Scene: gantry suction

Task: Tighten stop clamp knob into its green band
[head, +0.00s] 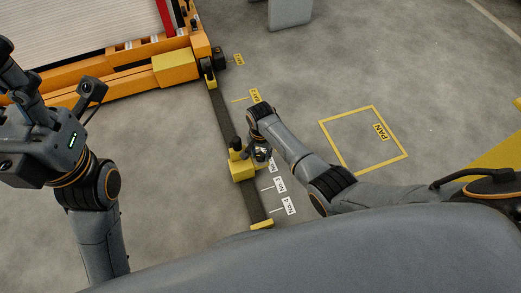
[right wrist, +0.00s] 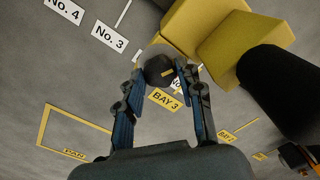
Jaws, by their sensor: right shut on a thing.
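The stop clamp is a yellow block (head: 242,170) on a dark floor rail (head: 226,122) in the head view. The clamp's yellow body (right wrist: 190,28) fills the top of the right wrist view. Its knob (right wrist: 158,70) is dark and round with a small yellowish mark on its face. My right gripper (right wrist: 160,74) is shut on the knob, one finger on each side. In the head view my right gripper (head: 261,153) is beside the clamp and partly hides the knob. I cannot make out a green band. My left gripper (head: 45,90) is raised at far left, away from the clamp.
White number labels (head: 279,185) lie on the floor right of the rail. A yellow floor square marked PAN (head: 348,121) is empty. An orange frame (head: 130,60) stands at upper left. A black upright cylinder (right wrist: 277,85) stands close by the clamp.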

